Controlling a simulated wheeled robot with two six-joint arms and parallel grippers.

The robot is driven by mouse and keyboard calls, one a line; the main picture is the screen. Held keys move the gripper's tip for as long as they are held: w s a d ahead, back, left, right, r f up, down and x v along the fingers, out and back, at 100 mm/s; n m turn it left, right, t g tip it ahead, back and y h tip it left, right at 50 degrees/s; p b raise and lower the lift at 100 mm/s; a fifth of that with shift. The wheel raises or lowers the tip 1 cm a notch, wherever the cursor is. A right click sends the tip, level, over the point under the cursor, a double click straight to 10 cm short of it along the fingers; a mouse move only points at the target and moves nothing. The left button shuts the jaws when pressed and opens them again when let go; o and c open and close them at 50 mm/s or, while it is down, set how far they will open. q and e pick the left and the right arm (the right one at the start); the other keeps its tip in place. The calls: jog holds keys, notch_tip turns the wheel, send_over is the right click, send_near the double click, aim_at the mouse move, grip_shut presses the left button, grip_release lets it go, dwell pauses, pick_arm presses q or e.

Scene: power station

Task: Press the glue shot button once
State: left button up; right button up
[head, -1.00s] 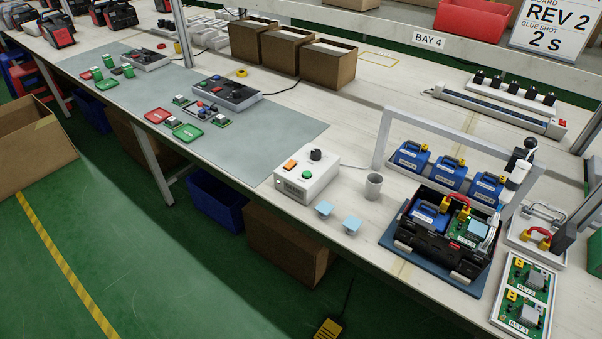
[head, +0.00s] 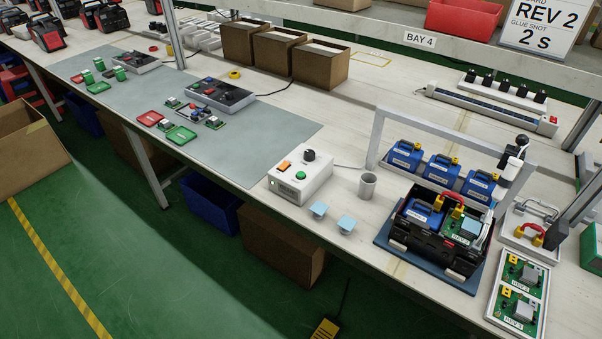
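A white control box (head: 301,181) stands near the front edge of the bench, right of the grey mat. On its top are a round green button (head: 301,175), an orange rocker switch (head: 285,165) and a black knob (head: 309,155). No label naming a glue shot button is readable on it. A sign (head: 541,27) at the upper right reads "REV 2" and "GLUE SHOT 2 S". A white and black tool (head: 511,166), possibly the glue dispenser, stands behind the black open case (head: 439,235). Neither of my grippers is in view.
A grey cup (head: 368,186) and two small light-blue pieces (head: 319,209) stand right of the box. Blue battery-like units (head: 440,169) stand under a grey frame. A tray of green boards (head: 518,290) lies at right. A yellow pedal (head: 325,329) is on the floor.

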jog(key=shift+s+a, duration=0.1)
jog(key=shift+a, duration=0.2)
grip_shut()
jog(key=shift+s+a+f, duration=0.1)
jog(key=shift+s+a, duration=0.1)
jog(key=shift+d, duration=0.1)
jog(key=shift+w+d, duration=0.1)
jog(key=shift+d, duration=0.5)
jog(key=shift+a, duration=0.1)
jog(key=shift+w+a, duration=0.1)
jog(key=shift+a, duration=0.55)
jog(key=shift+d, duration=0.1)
